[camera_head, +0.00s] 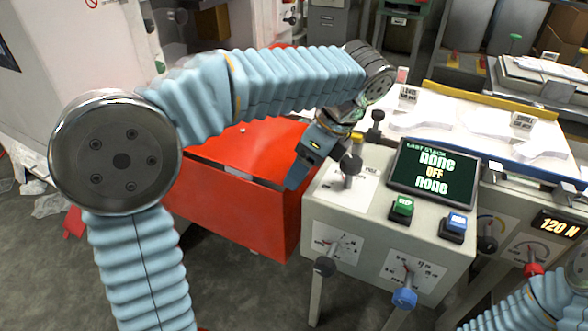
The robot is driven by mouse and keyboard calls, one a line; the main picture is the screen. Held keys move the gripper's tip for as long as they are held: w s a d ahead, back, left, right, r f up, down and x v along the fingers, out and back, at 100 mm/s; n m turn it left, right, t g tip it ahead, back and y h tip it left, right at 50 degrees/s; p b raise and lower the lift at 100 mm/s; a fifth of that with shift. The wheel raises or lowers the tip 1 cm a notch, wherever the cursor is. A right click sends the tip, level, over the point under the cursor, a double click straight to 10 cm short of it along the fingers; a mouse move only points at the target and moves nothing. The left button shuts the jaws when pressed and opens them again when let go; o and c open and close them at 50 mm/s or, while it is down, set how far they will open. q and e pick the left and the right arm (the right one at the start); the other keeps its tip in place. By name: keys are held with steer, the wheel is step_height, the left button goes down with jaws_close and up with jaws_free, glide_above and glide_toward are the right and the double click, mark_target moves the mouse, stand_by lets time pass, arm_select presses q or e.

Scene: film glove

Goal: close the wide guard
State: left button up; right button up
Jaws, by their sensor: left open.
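A large red guard (262,227), which I take to be the wide guard, stands left of the control console. A dark gap or edge runs across its top, and my left arm hides part of it. I cannot tell how far it is open. My left gripper (297,174) is open and points down at the right end of the red guard, beside the console. I cannot tell whether its fingertips touch the red surface. My right gripper is out of view; only part of my right arm shows at the lower right.
Grey floor (240,290) is clear in front.

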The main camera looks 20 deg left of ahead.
arm_select(q)
steer(key=shift+f, duration=0.15)
jaws_close()
steer(key=f+b, duration=0.1)
steer(key=f+t+b, duration=0.1)
steer(key=shift+s+f+b, duration=0.2)
steer(key=shift+s+b, duration=0.05)
steer(key=shift+b, duration=0.15)
steer(key=shift+r, duration=0.1)
jaws_free()
steer(key=shift+r, duration=0.1)
